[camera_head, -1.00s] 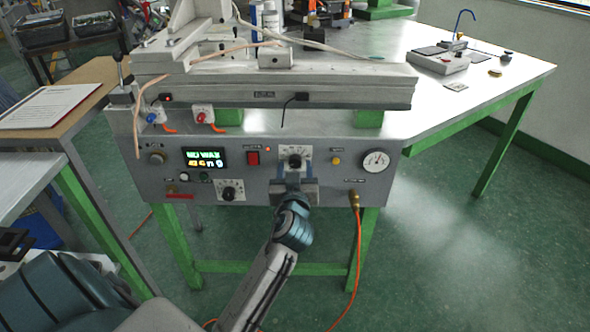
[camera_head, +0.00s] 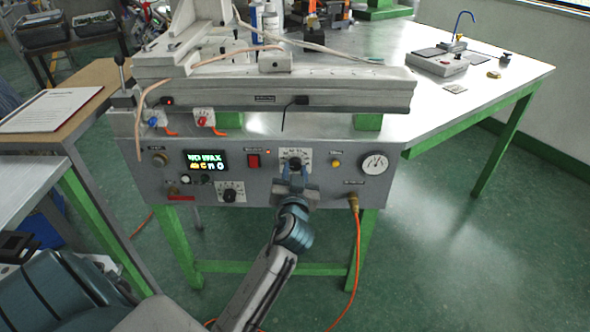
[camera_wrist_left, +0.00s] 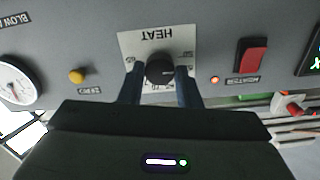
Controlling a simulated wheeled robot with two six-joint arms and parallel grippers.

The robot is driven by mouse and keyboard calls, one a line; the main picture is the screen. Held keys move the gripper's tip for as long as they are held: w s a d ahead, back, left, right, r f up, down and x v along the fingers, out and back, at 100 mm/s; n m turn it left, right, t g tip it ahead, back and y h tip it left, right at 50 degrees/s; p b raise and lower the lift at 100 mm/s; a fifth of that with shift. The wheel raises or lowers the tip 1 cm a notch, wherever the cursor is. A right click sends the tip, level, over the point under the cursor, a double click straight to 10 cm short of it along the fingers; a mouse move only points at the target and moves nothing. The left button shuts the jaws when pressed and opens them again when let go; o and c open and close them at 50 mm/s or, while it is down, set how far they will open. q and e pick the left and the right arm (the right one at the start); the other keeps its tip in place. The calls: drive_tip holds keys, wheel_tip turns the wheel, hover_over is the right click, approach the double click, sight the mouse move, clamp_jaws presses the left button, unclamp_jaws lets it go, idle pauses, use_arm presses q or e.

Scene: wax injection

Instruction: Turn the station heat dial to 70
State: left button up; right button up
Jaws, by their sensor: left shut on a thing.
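The heat dial is a black knob on a white scale plate on the front of the grey station (camera_head: 130,181). In the head view the plate (camera_head: 306,155) shows above my left gripper (camera_head: 296,175). In the left wrist view the knob (camera_wrist_left: 159,69) sits between the two blue fingers of my left gripper (camera_wrist_left: 160,80), under the upside-down HEAT label (camera_wrist_left: 156,34). The gripper is shut on the knob. The fingers hide part of the scale, and I cannot read the dial's setting. My right gripper is not in view.
A red switch (camera_head: 253,160) and a lit display (camera_head: 206,161) are left of the dial. A yellow button (camera_head: 336,163) and a gauge (camera_head: 375,163) are to its right. A second dial (camera_head: 230,192) sits lower left. An orange hose (camera_head: 358,250) hangs at the right.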

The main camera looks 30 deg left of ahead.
use_arm(q)
drive_tip(key=shift+r+m+p, duration=0.1)
drive_tip(key=shift+m+p, duration=0.35)
drive_tip(key=shift+m, duration=0.95)
drive_tip(key=m+p, duration=0.3)
drive_tip(key=m, duration=0.1)
drive_tip(key=shift+m, duration=0.3)
drive_tip(key=m+p, duration=0.2)
drive_tip(key=m, duration=0.1)
drive_tip(key=shift+m, duration=0.3)
drive_tip(key=m+p, duration=0.5)
drive_tip(key=m, duration=0.3)
drive_tip(key=shift+m, duration=0.4)
drive_tip(key=shift+m+p, duration=0.4)
drive_tip(key=shift+m, duration=0.2)
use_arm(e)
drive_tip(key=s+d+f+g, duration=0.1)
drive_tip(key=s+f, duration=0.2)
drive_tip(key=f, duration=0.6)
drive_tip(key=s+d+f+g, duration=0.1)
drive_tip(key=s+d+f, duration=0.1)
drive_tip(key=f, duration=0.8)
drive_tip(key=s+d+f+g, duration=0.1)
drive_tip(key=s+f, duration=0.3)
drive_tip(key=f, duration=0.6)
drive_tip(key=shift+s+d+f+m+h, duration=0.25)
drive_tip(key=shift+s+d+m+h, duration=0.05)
use_arm(q)
drive_tip(key=o, duration=1)
drive_tip(key=shift+c, duration=0.2)
